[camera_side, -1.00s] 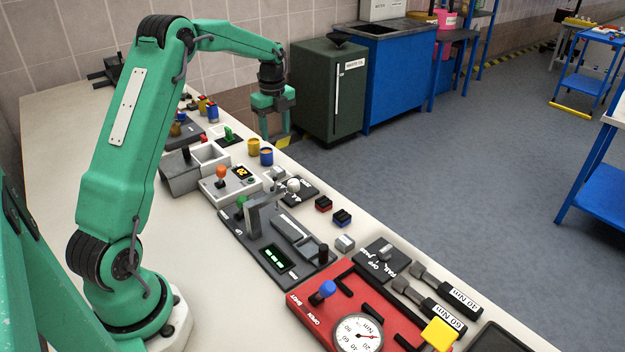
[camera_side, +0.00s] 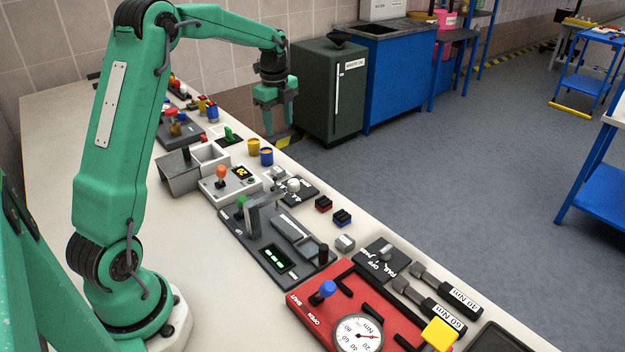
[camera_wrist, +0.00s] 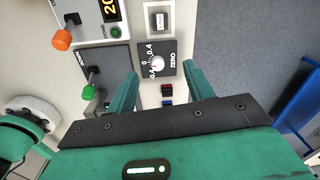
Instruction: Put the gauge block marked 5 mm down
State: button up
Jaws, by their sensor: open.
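My gripper (camera_side: 278,115) is raised beyond the far right edge of the bench in the side view, its two green fingers apart with nothing visible between them. In the wrist view the fingertips (camera_wrist: 160,76) are also spread and empty. A small pale block with a label (camera_wrist: 159,18) lies on a framed pad near the top of the wrist view. It also shows in the side view (camera_side: 278,172), beside the ZERO dial plate (camera_side: 297,189). Its marking is too small to read, so I cannot tell whether it is the 5 mm block.
A grey fixture (camera_side: 269,240) with a green knob stands mid-bench, beside a digital-display box (camera_side: 222,187). A red gauge panel (camera_side: 370,315) is in front. The left bench surface is clear.

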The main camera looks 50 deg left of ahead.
jog(key=s+d+r+n+t, duration=0.2)
jog(key=s+d+r+n, duration=0.65)
jog(key=d, duration=0.45)
jog(key=s+d+n+t, duration=0.1)
jog(key=s+d+n, duration=0.2)
jog(key=s, duration=0.5)
jog(key=s+d+f+n+t, duration=0.1)
jog(key=s+d+n+t, duration=0.1)
jog(key=s+d+n, duration=0.2)
jog(key=s+d, duration=0.2)
jog(key=s, duration=0.2)
jog(key=shift+s, duration=0.2)
